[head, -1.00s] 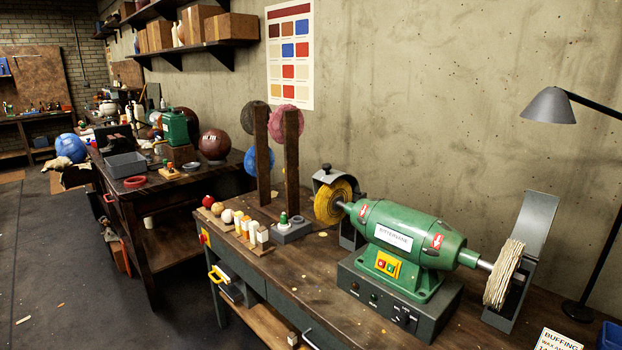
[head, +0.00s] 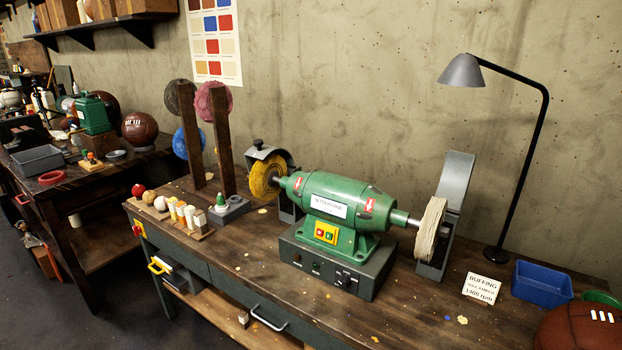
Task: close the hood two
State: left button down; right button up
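A green buffing machine (head: 336,201) stands on a dark grey control box (head: 328,266) on the wooden bench. At its right end, a white cloth wheel (head: 430,226) sits in front of a grey metal hood (head: 456,180), whose plate stands raised and open, leaving the wheel uncovered. At its left end, a yellow wheel (head: 262,180) sits under a grey hood (head: 267,152) that curves over its top. I cannot read a number on either hood. Neither of my grippers is in view.
A sign (head: 481,288), a blue tray (head: 542,284) and a brown leather ball (head: 582,328) are at the right. Wooden posts (head: 222,140) and wax bars (head: 180,212) are at the left. The bench front (head: 330,320) is mostly clear.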

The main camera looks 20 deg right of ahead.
aim_at(454, 181)
jog(key=z, duration=1.3)
jog(key=i+j+u, duration=0.1)
jog(key=j, duration=0.15)
jog(key=i+j, duration=0.15)
jog(key=j+u, duration=0.05)
jog(key=j, duration=0.05)
